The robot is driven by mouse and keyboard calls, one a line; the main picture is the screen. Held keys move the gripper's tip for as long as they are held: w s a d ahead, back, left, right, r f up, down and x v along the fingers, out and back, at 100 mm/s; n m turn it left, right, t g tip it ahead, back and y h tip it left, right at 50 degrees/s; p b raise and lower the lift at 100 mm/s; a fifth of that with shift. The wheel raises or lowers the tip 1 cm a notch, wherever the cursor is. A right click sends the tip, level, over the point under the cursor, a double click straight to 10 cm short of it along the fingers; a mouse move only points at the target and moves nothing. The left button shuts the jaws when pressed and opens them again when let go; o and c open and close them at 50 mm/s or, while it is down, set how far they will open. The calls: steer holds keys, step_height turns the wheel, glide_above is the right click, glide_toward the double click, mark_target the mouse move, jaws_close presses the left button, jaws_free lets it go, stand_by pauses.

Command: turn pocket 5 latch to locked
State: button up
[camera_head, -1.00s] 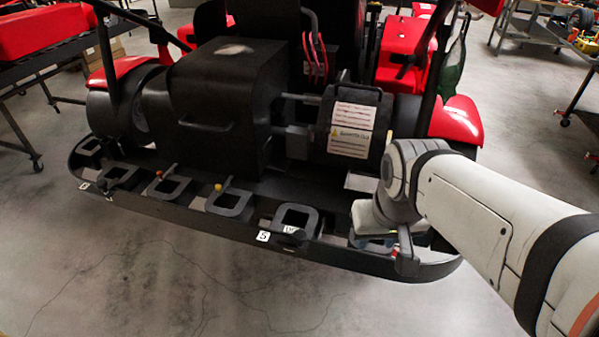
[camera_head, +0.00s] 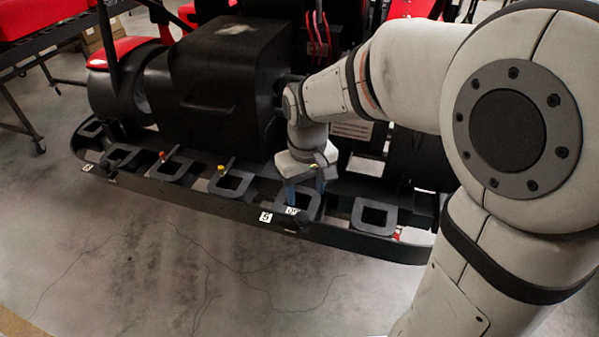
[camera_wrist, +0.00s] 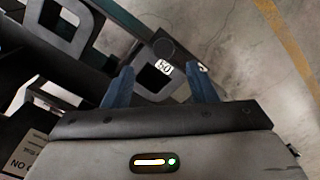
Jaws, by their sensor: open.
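Pocket 5 is a dark grey square frame (camera_head: 312,207) on the black front rail, with a white "5" label (camera_head: 265,217) at its left. A second small label (camera_head: 291,211) sits by its front edge. My gripper (camera_head: 306,190) is open above this pocket, fingers pointing down. In the wrist view my gripper (camera_wrist: 160,72) has its blue fingers apart with the pocket frame (camera_wrist: 154,80) between and below them. A dark round disc (camera_wrist: 163,47) lies beside the label; I cannot tell whether it is the latch. Nothing is held.
Neighbouring pockets line the rail, with an orange-tipped lever (camera_head: 163,155) and a yellow-tipped lever (camera_head: 226,167) to the left. Another square pocket frame (camera_head: 375,215) stands to the right. A black housing (camera_head: 225,80) rises behind. The concrete floor (camera_head: 190,270) in front is clear.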

mark_target(302, 216)
steer(key=shift+w+a+f, duration=0.2)
steer(key=shift+a+f, duration=0.15)
steer(key=shift+f, duration=0.4)
step_height(302, 216, down, 7)
steer(key=shift+r, duration=0.15)
steer(key=shift+c, duration=0.3)
steer(key=c, duration=0.9)
